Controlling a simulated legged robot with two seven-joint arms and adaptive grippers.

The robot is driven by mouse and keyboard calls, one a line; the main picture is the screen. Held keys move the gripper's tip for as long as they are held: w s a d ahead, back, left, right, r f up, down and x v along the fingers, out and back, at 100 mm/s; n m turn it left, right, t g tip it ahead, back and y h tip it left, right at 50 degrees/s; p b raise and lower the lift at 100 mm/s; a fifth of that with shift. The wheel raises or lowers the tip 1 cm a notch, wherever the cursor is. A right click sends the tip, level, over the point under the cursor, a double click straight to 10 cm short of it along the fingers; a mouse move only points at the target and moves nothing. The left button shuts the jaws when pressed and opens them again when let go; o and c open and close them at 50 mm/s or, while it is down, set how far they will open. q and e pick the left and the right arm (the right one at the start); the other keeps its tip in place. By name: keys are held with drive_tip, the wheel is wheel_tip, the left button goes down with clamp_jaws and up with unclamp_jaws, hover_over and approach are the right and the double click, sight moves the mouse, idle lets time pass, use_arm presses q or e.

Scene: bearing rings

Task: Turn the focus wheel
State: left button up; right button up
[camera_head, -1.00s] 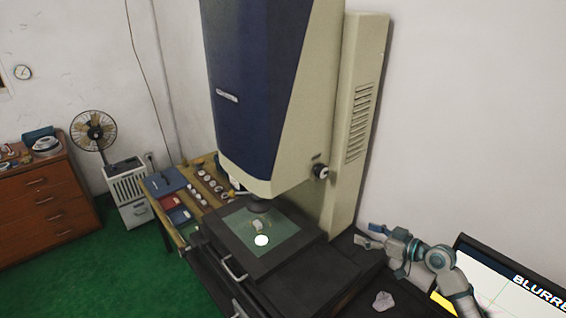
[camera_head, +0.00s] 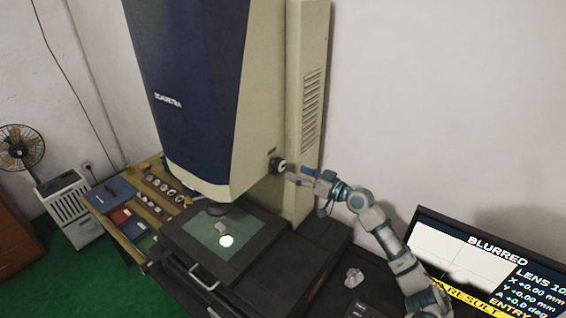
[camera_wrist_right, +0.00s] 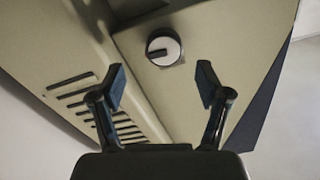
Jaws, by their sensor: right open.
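The focus wheel (camera_head: 277,165) is a small black knob with a pale face on the side of the tall blue and cream measuring machine (camera_head: 215,90). It also shows in the right wrist view (camera_wrist_right: 163,48), ahead of the fingertips and roughly between them. My right gripper (camera_head: 296,174) is just right of the wheel in the head view. In the right wrist view its two fingers (camera_wrist_right: 160,86) are spread and empty, with the wheel apart from them. My left gripper is not in view.
A monitor (camera_head: 480,265) at the lower right reads "BLURRED". The machine's stage (camera_head: 262,240) has a glass plate with a small part and a bright spot. A crumpled pale item (camera_head: 354,277) lies near my right arm. A bench with rings (camera_head: 150,205) stands at left.

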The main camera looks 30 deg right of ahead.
sight(283, 167)
drive_tip(key=x, duration=0.2)
drive_tip(key=p+x, duration=0.1)
drive_tip(key=x, duration=0.3)
drive_tip(key=shift+s+a+r, duration=0.15)
drive_tip(key=shift+a+r, duration=0.1)
drive_tip(key=shift+a, duration=0.15)
drive_tip(key=shift+w+f+p, duration=0.15)
drive_tip(key=shift+w+p, duration=0.2)
drive_tip(key=shift+w, duration=0.05)
drive_tip(key=shift+d+f, duration=0.1)
drive_tip(key=shift+d, duration=0.25)
drive_tip(key=shift+c, duration=0.2)
drive_tip(key=shift+a, duration=0.15)
drive_tip(key=c, duration=0.8)
drive_tip(key=shift+s+a, duration=0.1)
drive_tip(key=shift+a, duration=0.05)
drive_tip(key=c, duration=0.3)
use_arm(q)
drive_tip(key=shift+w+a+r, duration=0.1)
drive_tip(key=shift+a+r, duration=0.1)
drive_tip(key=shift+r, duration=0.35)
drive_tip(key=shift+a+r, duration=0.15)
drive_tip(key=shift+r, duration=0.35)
